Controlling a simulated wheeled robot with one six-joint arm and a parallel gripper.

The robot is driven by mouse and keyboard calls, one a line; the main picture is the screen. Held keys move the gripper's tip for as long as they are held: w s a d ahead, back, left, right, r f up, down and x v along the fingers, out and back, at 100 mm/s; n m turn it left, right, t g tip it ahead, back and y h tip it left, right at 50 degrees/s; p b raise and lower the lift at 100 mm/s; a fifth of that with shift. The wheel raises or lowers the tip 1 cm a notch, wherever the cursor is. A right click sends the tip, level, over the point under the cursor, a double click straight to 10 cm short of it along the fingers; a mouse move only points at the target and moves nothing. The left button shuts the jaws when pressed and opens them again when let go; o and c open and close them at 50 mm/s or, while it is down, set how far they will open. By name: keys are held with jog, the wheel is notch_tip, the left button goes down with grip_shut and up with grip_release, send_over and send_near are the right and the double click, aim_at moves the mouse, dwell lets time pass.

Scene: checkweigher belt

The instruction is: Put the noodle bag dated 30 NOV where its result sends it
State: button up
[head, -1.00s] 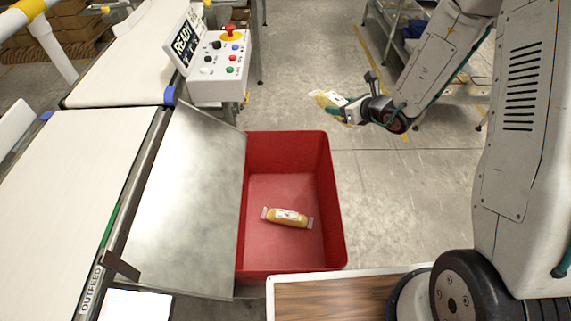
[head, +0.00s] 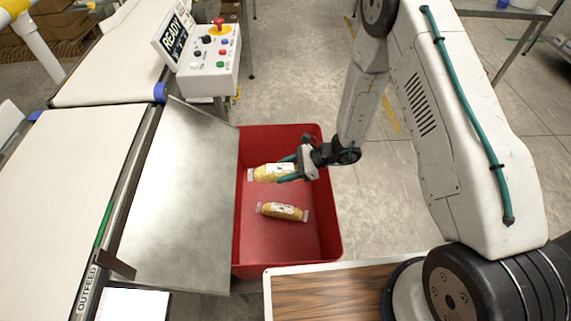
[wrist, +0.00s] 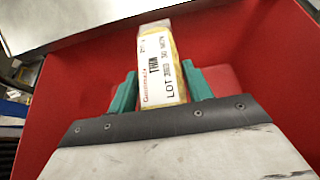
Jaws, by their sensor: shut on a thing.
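My gripper (head: 284,169) is shut on a yellow noodle bag (head: 263,173) with a white label, at the far end of the red bin (head: 332,215). In the wrist view the bag (wrist: 160,68) sits between the green fingers (wrist: 162,88). Its label shows "LOT" and small print that seems to read 30 NOV. Red bin walls surround it there. I cannot tell whether the bag touches the bin floor. A second noodle bag (head: 283,212) lies on the bin floor, nearer the front, apart from the held one.
A control box (head: 208,72) with a READY display (head: 175,40) stands beyond the bin. A sloping metal plate (head: 180,205) runs from the OUTFEED belt (head: 50,190) to the bin's left side. A wood-topped surface (head: 325,295) is in front.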

jog(key=shift+f, duration=1.1)
jog(key=o, duration=1.3)
jog(key=v, duration=0.7)
jog(key=shift+d+r, duration=0.15)
jog(key=shift+d, duration=0.25)
